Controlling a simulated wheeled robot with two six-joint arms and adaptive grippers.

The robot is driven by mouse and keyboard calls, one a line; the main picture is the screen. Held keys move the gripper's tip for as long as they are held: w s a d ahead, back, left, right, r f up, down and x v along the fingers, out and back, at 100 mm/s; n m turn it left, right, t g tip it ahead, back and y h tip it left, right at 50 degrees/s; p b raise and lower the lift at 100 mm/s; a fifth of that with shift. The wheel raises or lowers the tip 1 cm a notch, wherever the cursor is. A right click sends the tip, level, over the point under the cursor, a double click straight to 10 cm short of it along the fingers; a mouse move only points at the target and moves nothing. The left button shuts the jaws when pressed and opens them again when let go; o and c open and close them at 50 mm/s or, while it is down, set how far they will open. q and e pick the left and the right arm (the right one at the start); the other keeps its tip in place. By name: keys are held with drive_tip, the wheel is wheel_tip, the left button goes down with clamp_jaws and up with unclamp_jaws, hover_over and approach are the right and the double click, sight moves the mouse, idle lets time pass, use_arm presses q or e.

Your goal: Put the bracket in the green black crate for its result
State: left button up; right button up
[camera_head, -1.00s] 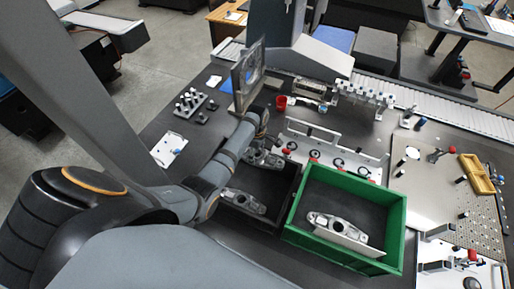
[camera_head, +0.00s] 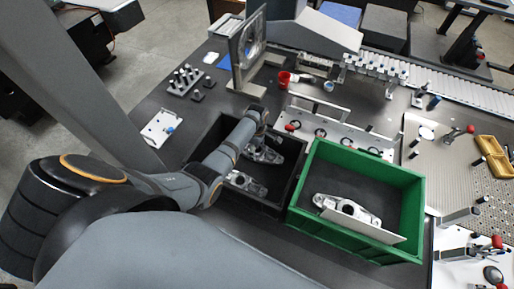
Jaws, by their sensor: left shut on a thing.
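My left arm reaches in from the left over a black bin (camera_head: 293,182). My left gripper (camera_head: 265,137) points down at the bin's far part, and its fingers are mostly hidden by the wrist. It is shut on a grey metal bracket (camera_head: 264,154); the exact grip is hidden. Another similar bracket (camera_head: 246,183) lies in the bin nearer to me, partly behind my forearm. The green crate with a black floor (camera_head: 352,160) stands just right of the bin. A grey bracket (camera_head: 346,208) lies inside it near the front wall, beside a pale plate (camera_head: 362,226). My right gripper is out of view.
A white fixture rail (camera_head: 340,127) with red knobs stands behind the green crate. A tall grey frame (camera_head: 246,58) stands behind the bin. A red cup (camera_head: 284,79) is near it. A perforated plate (camera_head: 458,170) lies right of the crate.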

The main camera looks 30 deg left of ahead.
sight(257, 155)
use_arm(q)
wheel_tip(257, 155, down, 4)
drive_tip(key=shift+w+r+b, duration=0.1)
drive_tip(key=shift+b, duration=1)
drive_tip(key=shift+f+b, duration=0.5)
drive_tip(key=shift+f, duration=0.3)
drive_tip(key=o, duration=1.7)
drive_tip(key=shift+r, duration=0.1)
drive_tip(key=shift+o, duration=0.2)
wheel_tip(257, 155, up, 12)
